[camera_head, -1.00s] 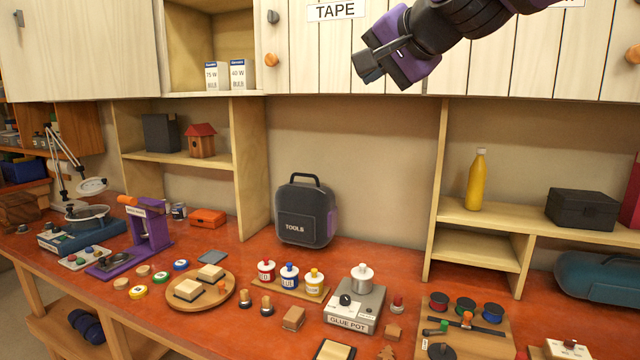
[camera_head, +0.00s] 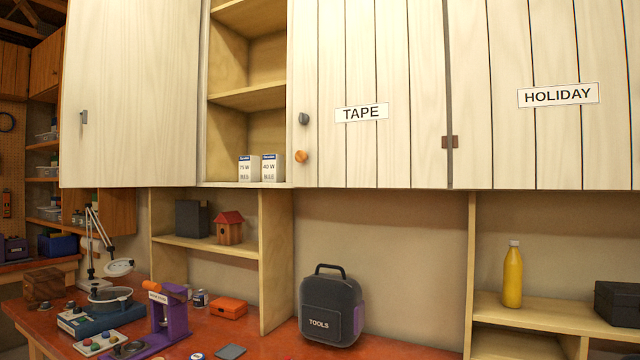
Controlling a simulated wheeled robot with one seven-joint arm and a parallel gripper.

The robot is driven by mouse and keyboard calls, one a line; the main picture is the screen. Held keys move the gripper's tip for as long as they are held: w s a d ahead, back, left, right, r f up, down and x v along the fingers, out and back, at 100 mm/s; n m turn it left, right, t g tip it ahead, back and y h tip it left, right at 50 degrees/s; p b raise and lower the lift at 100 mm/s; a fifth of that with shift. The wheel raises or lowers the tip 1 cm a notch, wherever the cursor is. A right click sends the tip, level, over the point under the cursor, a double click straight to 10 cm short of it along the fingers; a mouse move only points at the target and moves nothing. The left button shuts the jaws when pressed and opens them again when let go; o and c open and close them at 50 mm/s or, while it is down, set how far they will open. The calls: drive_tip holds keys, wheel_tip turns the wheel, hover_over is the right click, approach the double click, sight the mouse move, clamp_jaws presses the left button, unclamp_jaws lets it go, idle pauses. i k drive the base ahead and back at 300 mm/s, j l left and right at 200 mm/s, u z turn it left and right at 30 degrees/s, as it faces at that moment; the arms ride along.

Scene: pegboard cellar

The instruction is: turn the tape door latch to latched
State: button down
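The tape door (camera_head: 362,80) is a white planked cupboard door with a "TAPE" label (camera_head: 361,113), and it is closed. At its left edge is a small grey latch (camera_head: 304,118), and below it a round orange wooden knob (camera_head: 301,156). The latch is small in the picture and I cannot tell its exact turn. My gripper is not in the head view now.
An open cubby to the left of the door holds two bulb boxes (camera_head: 249,167). To the right is the "HOLIDAY" door (camera_head: 557,95). Below, a black tools bag (camera_head: 331,307) stands on the red bench. The space before the tape door looks clear.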

sight(303, 118)
drive_tip(key=i+j+z, duration=0.15)
drive_tip(key=j, duration=0.4)
drive_tip(key=i+j+z, duration=0.15)
drive_tip(key=j, duration=0.4)
drive_tip(key=j+z, duration=0.15)
drive_tip(key=j, duration=0.4)
